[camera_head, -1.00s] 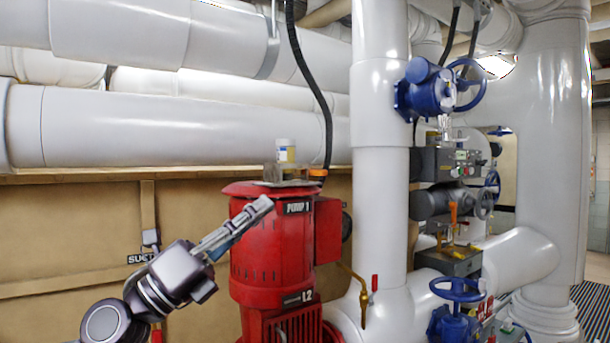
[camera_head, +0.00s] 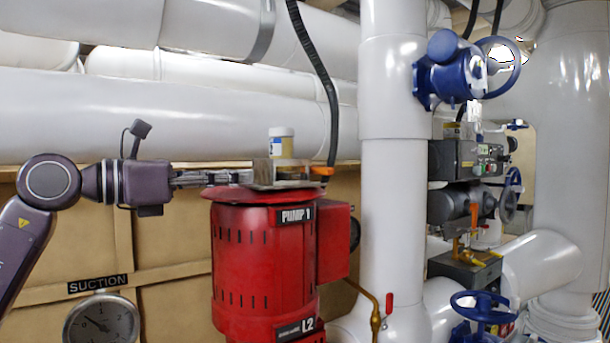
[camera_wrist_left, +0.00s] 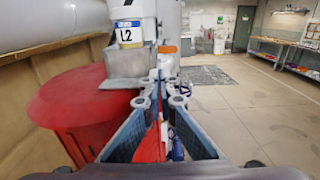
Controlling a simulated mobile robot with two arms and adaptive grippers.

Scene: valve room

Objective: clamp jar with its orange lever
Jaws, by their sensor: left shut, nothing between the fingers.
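The jar (camera_head: 281,143) has a white lid and a yellowish label. It stands upright in a grey clamp (camera_head: 262,172) on top of the red pump. The orange lever (camera_head: 322,171) sticks out at the clamp's right end. My left gripper (camera_head: 238,177) is shut and empty, level, with its tips at the clamp's left side; I cannot tell if they touch it. My right gripper is out of view.
The red pump (camera_head: 265,255) stands below the clamp. A black hose (camera_head: 322,80) hangs behind the lever. A white vertical pipe (camera_head: 393,220) and blue valve (camera_head: 450,75) stand to the right. A suction gauge (camera_head: 102,318) is lower left. Open floor (camera_wrist_left: 245,115) shows in the wrist view.

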